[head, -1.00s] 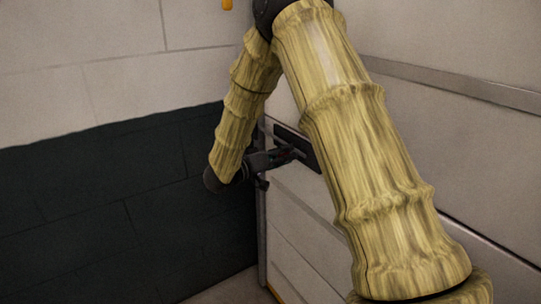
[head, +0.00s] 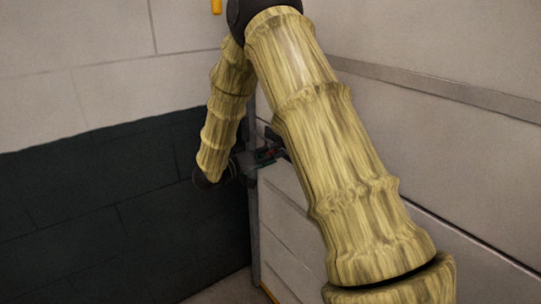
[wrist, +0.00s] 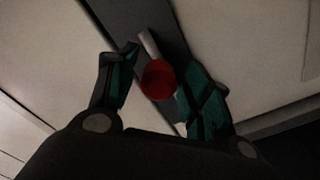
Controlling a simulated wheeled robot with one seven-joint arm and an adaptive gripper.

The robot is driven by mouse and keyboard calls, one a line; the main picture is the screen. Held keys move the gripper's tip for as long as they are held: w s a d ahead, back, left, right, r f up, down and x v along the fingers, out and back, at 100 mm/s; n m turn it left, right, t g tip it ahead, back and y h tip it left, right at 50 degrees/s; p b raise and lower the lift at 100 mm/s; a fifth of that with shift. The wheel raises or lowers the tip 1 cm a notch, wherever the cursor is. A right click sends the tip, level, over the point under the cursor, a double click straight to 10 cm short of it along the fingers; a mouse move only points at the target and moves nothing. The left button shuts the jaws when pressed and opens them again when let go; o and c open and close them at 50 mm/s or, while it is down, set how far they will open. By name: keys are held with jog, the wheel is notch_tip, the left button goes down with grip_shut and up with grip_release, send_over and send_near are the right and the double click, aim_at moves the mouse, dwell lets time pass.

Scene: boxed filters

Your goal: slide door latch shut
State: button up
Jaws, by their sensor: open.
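The latch shows in the wrist view as a dark plate (wrist: 122,16) on a pale panel, with a grey bar (wrist: 149,45) and a round red knob (wrist: 158,80). My gripper (wrist: 160,58) is open, its two fingers on either side of the red knob and bar. I cannot tell whether a finger touches the knob. In the head view my gripper (head: 265,156) is at the edge of the pale door (head: 290,215), and my arm hides most of the latch there.
A wall, pale above (head: 85,55) and dark below (head: 100,205), stands left of the door, close to my wrist. A grey rail (head: 440,100) runs along the pale surface at right. A small orange item (head: 216,6) shows at the top.

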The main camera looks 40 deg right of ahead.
jog(key=shift+a, duration=0.1)
jog(key=w+a, duration=0.1)
jog(key=a, duration=1)
jog(key=shift+a, duration=0.4)
notch_tip(320, 180, down, 17)
jog(key=a+n+t+y, duration=0.2)
jog(key=n+t+y, duration=0.25)
jog(key=t, duration=0.35)
jog(key=s+a+f+n+t+y, duration=0.1)
jog(key=s+a+f+n+y, duration=0.2)
jog(key=f, duration=0.5)
jog(key=s+a+f+n+y, duration=0.1)
jog(key=s+a+f+y, duration=0.25)
jog(key=f, duration=0.45)
jog(key=s+a+f+g+y, duration=0.2)
jog(key=s+a+f, duration=0.2)
jog(key=s, duration=0.7)
jog(key=s+a+f+g+y, duration=0.2)
jog(key=s+a+f+g, duration=0.1)
jog(key=s, duration=0.8)
jog(key=s+a+f+n+g+y+p, duration=0.1)
jog(key=s+a+f+g+y, duration=0.1)
jog(key=s, duration=0.8)
notch_tip(320, 180, down, 3)
jog(key=a+y, duration=0.1)
jog(key=a, duration=0.1)
jog(key=shift+s+a, duration=0.35)
jog(key=shift+s, duration=0.05)
